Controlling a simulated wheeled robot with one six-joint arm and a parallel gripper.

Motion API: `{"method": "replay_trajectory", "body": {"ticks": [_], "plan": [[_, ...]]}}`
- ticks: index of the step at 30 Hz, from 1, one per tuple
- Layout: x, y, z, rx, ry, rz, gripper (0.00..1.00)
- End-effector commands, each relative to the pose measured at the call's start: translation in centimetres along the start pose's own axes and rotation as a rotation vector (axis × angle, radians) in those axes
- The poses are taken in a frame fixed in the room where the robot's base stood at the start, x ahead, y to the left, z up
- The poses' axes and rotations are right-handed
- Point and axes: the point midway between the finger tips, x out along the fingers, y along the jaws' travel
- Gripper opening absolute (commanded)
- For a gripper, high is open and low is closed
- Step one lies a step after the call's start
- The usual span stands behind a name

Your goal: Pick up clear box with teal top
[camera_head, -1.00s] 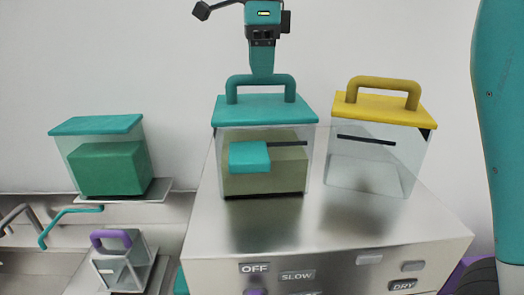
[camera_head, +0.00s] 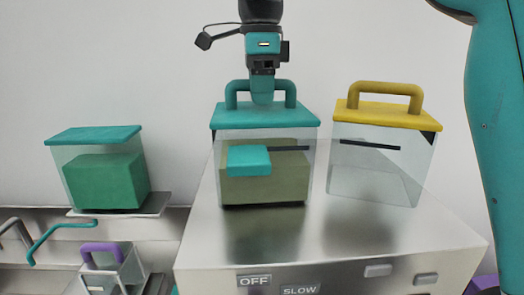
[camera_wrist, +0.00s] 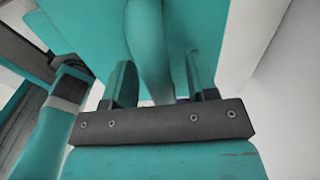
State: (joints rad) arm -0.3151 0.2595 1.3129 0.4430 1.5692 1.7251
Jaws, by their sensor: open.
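The clear box with a teal top (camera_head: 240,116) stands upright on the metal appliance top. It has a teal arched handle, an olive block inside and a small teal block at its front. My gripper (camera_head: 262,97) points down at the middle of the handle, its fingers overlapping the handle bar. In the wrist view my gripper (camera_wrist: 160,85) is open, with one finger on each side of the teal handle (camera_wrist: 148,40). The teal lid (camera_wrist: 215,30) fills the area beyond. Whether the fingers touch the bar cannot be told.
A clear box with a yellow lid and handle (camera_head: 385,113) stands close on the right. Another teal-lidded box (camera_head: 95,135) with a green block sits on a shelf at left. Below it is a small purple-handled box (camera_head: 103,250). The front of the metal top (camera_head: 330,235) is clear.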

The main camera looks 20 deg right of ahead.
Motion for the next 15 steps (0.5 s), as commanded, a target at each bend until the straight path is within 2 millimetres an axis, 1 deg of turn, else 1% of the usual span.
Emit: {"method": "replay_trajectory", "body": {"ticks": [8,11,12,14,15], "plan": [[0.04,0.00,0.01,0.000,0.000,0.000,0.53],[0.05,0.00,0.00,0.000,0.000,0.000,0.32],[0.05,0.00,0.00,0.000,0.000,0.000,0.23],[0.05,0.00,0.00,0.000,0.000,0.000,0.09],[0.05,0.00,0.00,0.000,0.000,0.000,0.00]]}}
